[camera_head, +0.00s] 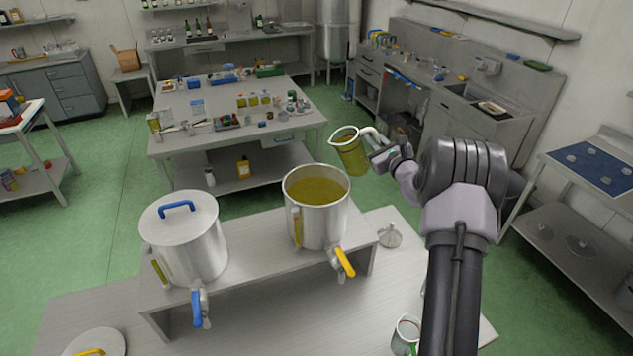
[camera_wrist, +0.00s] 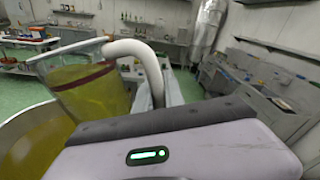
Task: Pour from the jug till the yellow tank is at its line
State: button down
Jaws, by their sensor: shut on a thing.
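The yellow tank (camera_head: 325,222) is a steel pot with a yellow tap, open on top, standing on the raised bench. Yellow-green oil shows inside it, below the rim; its rim also shows in the wrist view (camera_wrist: 14,118). A narrow sight gauge (camera_head: 297,228) runs up its left side; its line is too small to make out. The clear jug (camera_head: 351,157) has a white handle and holds yellow-green oil. It is tilted slightly and sits above and right of the tank's rim; no stream is visible. My gripper (camera_head: 377,152) is shut on the jug's handle (camera_wrist: 140,52).
A lidded tank (camera_head: 190,245) with a blue tap stands to the left. A lid with a yellow handle (camera_head: 95,343) lies at lower left. A funnel (camera_head: 390,236) and a small jug (camera_head: 405,336) are on the lower bench. A cluttered table (camera_head: 232,143) stands behind.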

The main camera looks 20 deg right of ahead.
jog(key=shift+w+a+r+n+p, duration=0.1)
jog(key=shift+a+r+n+p, duration=0.35)
jog(key=shift+n, duration=0.35)
